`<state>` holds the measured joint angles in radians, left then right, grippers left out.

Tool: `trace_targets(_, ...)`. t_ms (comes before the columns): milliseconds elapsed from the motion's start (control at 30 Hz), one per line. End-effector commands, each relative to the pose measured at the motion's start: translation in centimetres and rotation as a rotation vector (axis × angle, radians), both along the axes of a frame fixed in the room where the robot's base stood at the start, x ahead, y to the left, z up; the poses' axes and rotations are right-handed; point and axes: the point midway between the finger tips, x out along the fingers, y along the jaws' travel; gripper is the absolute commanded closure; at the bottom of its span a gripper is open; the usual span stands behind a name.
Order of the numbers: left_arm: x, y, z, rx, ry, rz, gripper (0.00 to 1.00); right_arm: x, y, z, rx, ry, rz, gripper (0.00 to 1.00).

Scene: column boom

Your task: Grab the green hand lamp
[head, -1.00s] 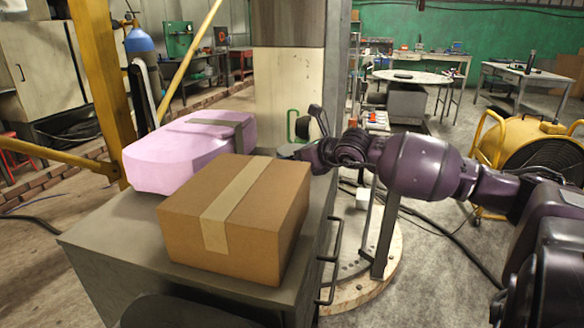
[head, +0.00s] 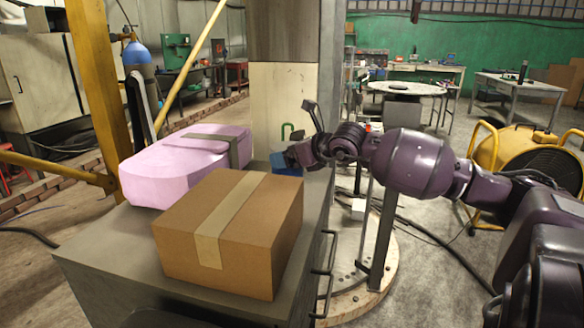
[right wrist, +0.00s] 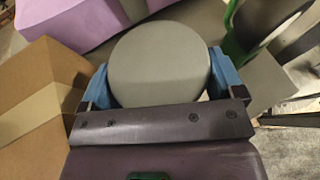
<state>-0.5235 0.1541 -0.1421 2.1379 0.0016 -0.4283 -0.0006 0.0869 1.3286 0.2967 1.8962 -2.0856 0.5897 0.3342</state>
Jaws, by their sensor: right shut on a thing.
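A green handle (head: 287,131), which looks like part of the hand lamp, stands against the cream column in the head view. The arm and gripper hide what is below it. In the right wrist view a green curved part (right wrist: 233,45) shows at the upper right beside a grey cylinder, outside the jaws. My right gripper (head: 287,163) is at the far end of the cabinet top, its blue fingers shut on a grey round-topped thing (right wrist: 160,65). I cannot tell whether that thing belongs to the lamp. My left gripper is not in view.
A taped cardboard box (head: 228,228) stands on the grey cabinet (head: 110,262) in front of the gripper. A pink case (head: 160,172) lies behind the box. The column (head: 284,95) rises behind the gripper. A yellow fan (head: 530,155) stands at the right.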

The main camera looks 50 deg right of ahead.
Motion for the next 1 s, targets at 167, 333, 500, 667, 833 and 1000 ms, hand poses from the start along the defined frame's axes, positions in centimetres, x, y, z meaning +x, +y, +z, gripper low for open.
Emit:
trace_targets(167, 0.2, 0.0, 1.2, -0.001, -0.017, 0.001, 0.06, -0.1, 0.0, 5.7, -0.001, -0.015, 0.001, 0.55)
trace_targets(333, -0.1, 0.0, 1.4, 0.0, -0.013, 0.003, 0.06, -0.1, 0.0, 9.8, -0.002, -0.014, 0.002, 0.55)
trace_targets(500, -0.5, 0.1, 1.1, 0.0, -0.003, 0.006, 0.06, 0.0, 0.0, 12.8, -0.001, -0.009, 0.0, 0.55)
trace_targets(667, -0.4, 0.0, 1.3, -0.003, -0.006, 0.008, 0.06, 0.0, 0.0, 14.6, -0.001, -0.007, 0.001, 0.55)
trace_targets(833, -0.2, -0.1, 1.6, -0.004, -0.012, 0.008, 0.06, 0.1, 0.3, 16.2, 0.0, -0.008, 0.006, 0.55)
trace_targets(1000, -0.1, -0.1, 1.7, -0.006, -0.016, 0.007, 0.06, 0.8, 0.9, 18.0, 0.0, -0.009, 0.019, 0.55)
